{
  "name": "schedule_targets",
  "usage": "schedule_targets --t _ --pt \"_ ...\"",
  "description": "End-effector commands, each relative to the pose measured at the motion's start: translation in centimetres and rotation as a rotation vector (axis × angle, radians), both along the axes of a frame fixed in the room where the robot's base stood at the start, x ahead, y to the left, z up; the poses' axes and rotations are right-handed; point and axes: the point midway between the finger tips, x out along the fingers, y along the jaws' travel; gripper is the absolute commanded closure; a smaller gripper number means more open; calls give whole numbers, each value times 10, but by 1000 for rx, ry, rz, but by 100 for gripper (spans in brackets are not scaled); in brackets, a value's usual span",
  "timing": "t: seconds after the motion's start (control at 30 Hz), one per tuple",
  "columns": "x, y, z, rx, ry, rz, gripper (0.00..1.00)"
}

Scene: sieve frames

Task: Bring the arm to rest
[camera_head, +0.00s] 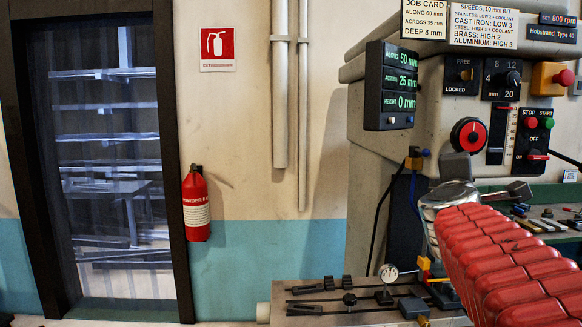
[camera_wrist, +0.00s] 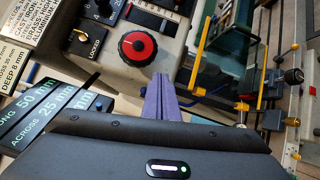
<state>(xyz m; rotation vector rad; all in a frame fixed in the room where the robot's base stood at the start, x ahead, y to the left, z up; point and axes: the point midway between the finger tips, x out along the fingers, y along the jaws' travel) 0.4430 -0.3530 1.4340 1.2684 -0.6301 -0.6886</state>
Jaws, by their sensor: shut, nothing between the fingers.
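My gripper (camera_wrist: 160,90) shows in the wrist view as two purple fingers side by side, closed together with nothing between them. Their tips point toward the milling machine's front panel, just below the red and black knob (camera_wrist: 138,47) in the picture. I cannot tell whether they touch anything. In the head view my red ribbed arm reaches up from the lower right corner toward the machine. Its far end is a grey metal part in front of the machine's body, and the fingers are hard to make out there.
The milling machine (camera_head: 349,133) fills the right, with its readout (camera_head: 400,85), red and black dial (camera_head: 468,135) and stop and start buttons. Its slotted table (camera_head: 345,300) carries clamps and a dial gauge (camera_head: 388,272). A fire extinguisher (camera_head: 196,205) hangs left, beside a glazed cabinet.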

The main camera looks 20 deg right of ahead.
Motion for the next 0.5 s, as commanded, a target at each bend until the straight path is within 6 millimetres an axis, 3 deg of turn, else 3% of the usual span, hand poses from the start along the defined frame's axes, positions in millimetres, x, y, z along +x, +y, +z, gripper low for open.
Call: schedule_targets --t 0.5 --pt "-9 -8 -3 27 -21 -43 100"
